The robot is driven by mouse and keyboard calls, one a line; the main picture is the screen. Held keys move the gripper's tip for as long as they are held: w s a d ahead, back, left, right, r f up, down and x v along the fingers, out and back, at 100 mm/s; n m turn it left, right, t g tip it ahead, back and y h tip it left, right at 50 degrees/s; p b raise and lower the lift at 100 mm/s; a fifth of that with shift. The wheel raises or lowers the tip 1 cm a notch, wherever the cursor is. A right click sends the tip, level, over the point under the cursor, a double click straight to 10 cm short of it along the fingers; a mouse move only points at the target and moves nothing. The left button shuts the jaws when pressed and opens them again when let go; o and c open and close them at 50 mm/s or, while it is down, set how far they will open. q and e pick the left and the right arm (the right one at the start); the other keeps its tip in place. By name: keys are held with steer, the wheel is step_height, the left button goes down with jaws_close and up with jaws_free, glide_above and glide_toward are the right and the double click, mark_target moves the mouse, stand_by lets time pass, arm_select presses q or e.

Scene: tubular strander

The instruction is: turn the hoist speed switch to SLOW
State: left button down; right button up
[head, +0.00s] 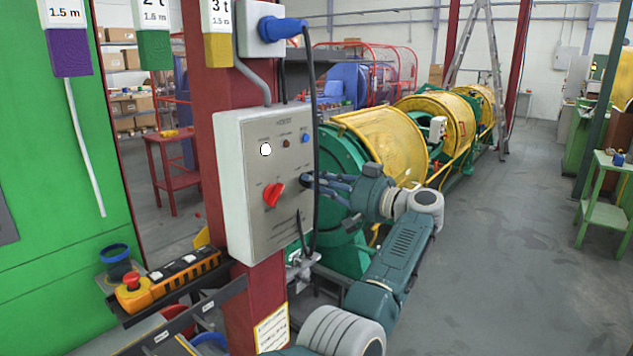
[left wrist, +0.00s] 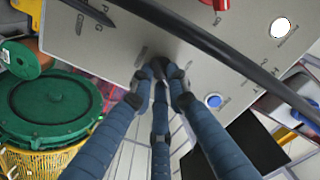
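The grey hoist control box (head: 240,185) is mounted on a red column. A red rotary knob (head: 273,195) is on its face, with a white round lamp or button (head: 265,149) above. My left gripper (head: 308,182) is at the right side of the panel face, right of the red knob. In the left wrist view its three blue fingers (left wrist: 160,75) come together at the panel around a small dark spot, where the speed switch may be. The fingertips hide it, so its setting and any grip on it cannot be made out. My right gripper is not in view.
A black cable (head: 316,120) hangs past the box's right edge and crosses the left wrist view (left wrist: 200,38). An orange pendant with a red button (head: 132,281) lies at lower left. The yellow and green strander (head: 385,138) stands behind; open floor is right.

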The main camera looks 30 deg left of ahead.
arm_select(q)
steer(key=shift+n, duration=0.3)
steer(key=n+b, duration=0.1)
steer(key=n, duration=1)
steer(key=shift+s+r+b, duration=0.15)
steer(key=shift+s+b, duration=0.05)
steer(key=shift+b, duration=0.15)
stand_by(0.3)
steer(key=c, duration=1.7)
jaws_free()
steer(key=shift+d, duration=0.1)
